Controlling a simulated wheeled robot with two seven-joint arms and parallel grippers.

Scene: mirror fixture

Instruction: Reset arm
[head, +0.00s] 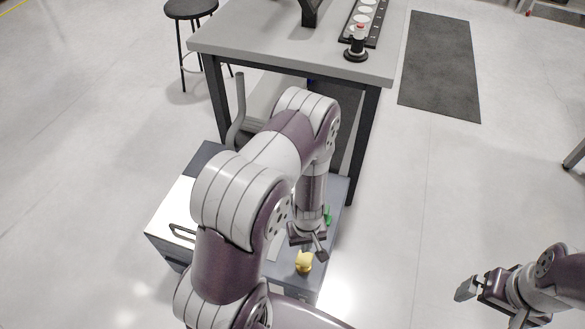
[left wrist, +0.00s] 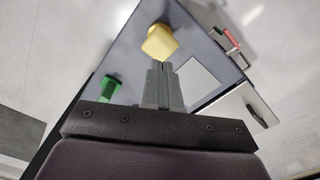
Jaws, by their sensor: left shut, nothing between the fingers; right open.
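My left gripper (head: 314,241) hangs pointing down over the low grey cabinet top. In the left wrist view its two fingers (left wrist: 163,68) are shut together with nothing between them. A yellow object (head: 304,261) stands on the cabinet top just beyond the fingertips; it also shows in the left wrist view (left wrist: 159,42). Whether the fingertips touch it I cannot tell. My right gripper (head: 471,295) is at the lower right over bare floor, open and empty.
A green object (left wrist: 109,88) stands on the cabinet (head: 338,190), partly behind my left arm in the head view. A grey table (head: 270,40) with a black fixture (head: 356,46) stands behind. A stool (head: 190,9) is at upper left, a dark mat (head: 440,65) at right.

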